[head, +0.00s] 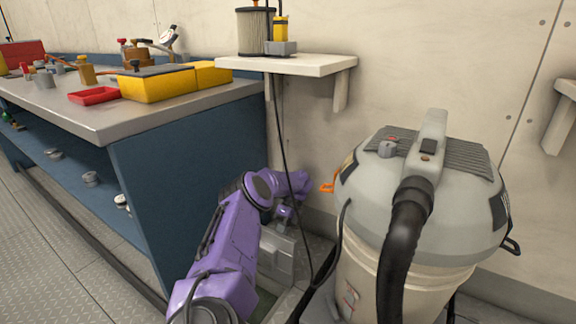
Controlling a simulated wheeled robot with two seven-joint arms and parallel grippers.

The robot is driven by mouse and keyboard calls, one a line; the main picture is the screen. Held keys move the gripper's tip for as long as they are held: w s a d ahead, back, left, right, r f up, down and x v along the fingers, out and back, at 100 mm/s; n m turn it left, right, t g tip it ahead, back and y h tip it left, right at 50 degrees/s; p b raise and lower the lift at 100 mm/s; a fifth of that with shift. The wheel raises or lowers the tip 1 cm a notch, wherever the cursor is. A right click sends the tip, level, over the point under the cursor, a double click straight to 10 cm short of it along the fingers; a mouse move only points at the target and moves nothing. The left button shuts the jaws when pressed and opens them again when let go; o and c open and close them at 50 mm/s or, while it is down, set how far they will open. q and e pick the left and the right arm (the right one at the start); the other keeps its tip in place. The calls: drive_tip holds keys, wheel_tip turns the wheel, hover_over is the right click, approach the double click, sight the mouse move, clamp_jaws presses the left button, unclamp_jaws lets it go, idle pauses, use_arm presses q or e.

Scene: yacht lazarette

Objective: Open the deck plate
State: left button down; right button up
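A grey panel (277,258), which looks like the deck plate, shows low in the gap between the blue bench and the vacuum. It appears tilted up from the floor, with a greenish recess (264,303) in front of it. My purple arm covers its left side, so its full outline is hidden. My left gripper (285,213) is at the end of that arm, pointing down close to the panel's upper edge. Its fingers are small and partly hidden; I cannot tell whether they touch the panel or are open or shut. My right gripper is not in view.
A large grey and cream vacuum (425,190) with a black hose stands close on the right. A blue bench (190,170) with a metal top bounds the left. A black cable hangs from the wall shelf (290,66) past my arm. Open floor (50,240) lies at far left.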

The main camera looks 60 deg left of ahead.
sight(275, 233)
use_arm(q)
drive_tip(key=shift+s+a+f, duration=0.15)
drive_tip(key=shift+s+f, duration=0.1)
drive_tip(key=shift+f, duration=0.05)
drive_tip(key=c, duration=1.3)
unclamp_jaws()
drive_tip(key=shift+o, duration=0.5)
drive_tip(key=shift+a+f, duration=0.15)
drive_tip(key=shift+f, duration=0.05)
drive_tip(key=d+r+p, duration=0.1)
drive_tip(key=r+p, duration=0.2)
drive_tip(key=s+d+r+p, duration=0.1)
drive_tip(key=r+p, duration=0.1)
drive_tip(key=r, duration=0.1)
drive_tip(key=d+r+p, duration=0.2)
drive_tip(key=r+p, duration=0.1)
drive_tip(key=shift+s+r+p, duration=0.35)
drive_tip(key=shift+r, duration=0.05)
drive_tip(key=s+d+r+p, duration=0.3)
drive_tip(key=s+d+p, duration=0.1)
drive_tip(key=d+p, duration=0.4)
drive_tip(key=shift+s+d+r+p, duration=0.25)
drive_tip(key=shift+d+p, duration=0.15)
drive_tip(key=shift+p, duration=0.1)
